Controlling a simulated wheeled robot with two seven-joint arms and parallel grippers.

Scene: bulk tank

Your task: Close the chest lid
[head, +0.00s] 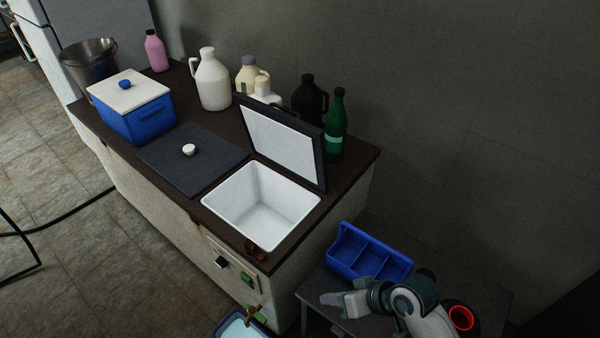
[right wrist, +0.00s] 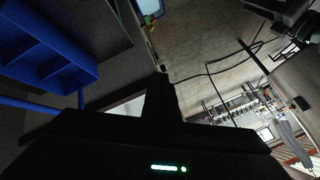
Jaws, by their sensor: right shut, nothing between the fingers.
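The chest is a white-lined square well (head: 260,205) sunk in the near right part of a dark counter. Its lid (head: 284,140), dark-framed with a white inner face, stands raised at the back edge of the well. My right gripper (head: 326,298) is low at the right, in front of the counter's right end and below the lid, well apart from it. It is shut and empty. In the right wrist view the gripper shows as a dark shape (right wrist: 158,95). My left gripper is in neither view.
A blue divided caddy (head: 366,256) sits on a low grey table beside my right gripper. Bottles and jugs, including a green bottle (head: 336,125), stand behind the lid. A flat dark cover (head: 190,160) lies left of the well, with a blue box (head: 135,115) beyond.

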